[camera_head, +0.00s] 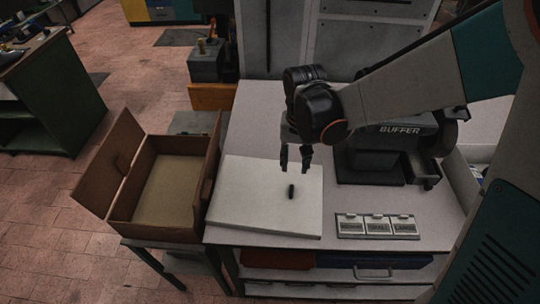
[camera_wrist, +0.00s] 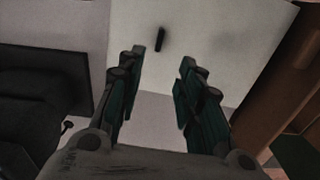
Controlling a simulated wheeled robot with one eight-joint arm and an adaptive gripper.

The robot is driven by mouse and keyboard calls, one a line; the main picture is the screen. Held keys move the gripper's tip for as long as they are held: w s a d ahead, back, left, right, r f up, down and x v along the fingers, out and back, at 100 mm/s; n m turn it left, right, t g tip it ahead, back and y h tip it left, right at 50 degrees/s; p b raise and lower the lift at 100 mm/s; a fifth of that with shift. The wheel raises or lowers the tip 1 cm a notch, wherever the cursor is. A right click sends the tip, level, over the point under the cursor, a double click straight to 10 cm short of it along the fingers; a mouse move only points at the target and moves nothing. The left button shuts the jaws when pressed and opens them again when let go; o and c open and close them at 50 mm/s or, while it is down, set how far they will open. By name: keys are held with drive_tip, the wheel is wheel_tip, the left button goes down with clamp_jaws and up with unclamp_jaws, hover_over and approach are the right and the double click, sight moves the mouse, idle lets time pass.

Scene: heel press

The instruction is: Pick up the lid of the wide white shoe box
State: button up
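The lid of the wide white shoe box (camera_head: 258,205) is a flat white slab on the workbench, with a small dark upright knob (camera_head: 291,191) toward its right side. How deep the box is beneath it cannot be told. My gripper (camera_head: 295,167) is open and empty, above the back right part of the lid. In the wrist view, my gripper (camera_wrist: 160,82) has its two fingers spread apart. The lid (camera_wrist: 215,45) lies beyond them, and its dark knob (camera_wrist: 160,39) shows between and ahead of the fingertips, apart from them.
An open brown carton (camera_head: 160,205) stands left of the lid, flaps up. A black buffer machine (camera_head: 385,150) stands at the right, close to my arm. A panel with three small labelled plates (camera_head: 377,226) lies at the front right.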

drive_tip(key=f, duration=0.1)
drive_tip(key=b, duration=0.6)
hover_over(292, 191)
wheel_tip(292, 191, down, 8)
drive_tip(key=shift+w, duration=0.1)
drive_tip(key=f+b, duration=0.1)
drive_tip(key=f, duration=0.1)
drive_tip(key=f+b, duration=0.2)
drive_tip(key=f, duration=0.1)
drive_tip(key=shift+s+a, duration=0.1)
drive_tip(key=shift+s, duration=0.1)
clamp_jaws()
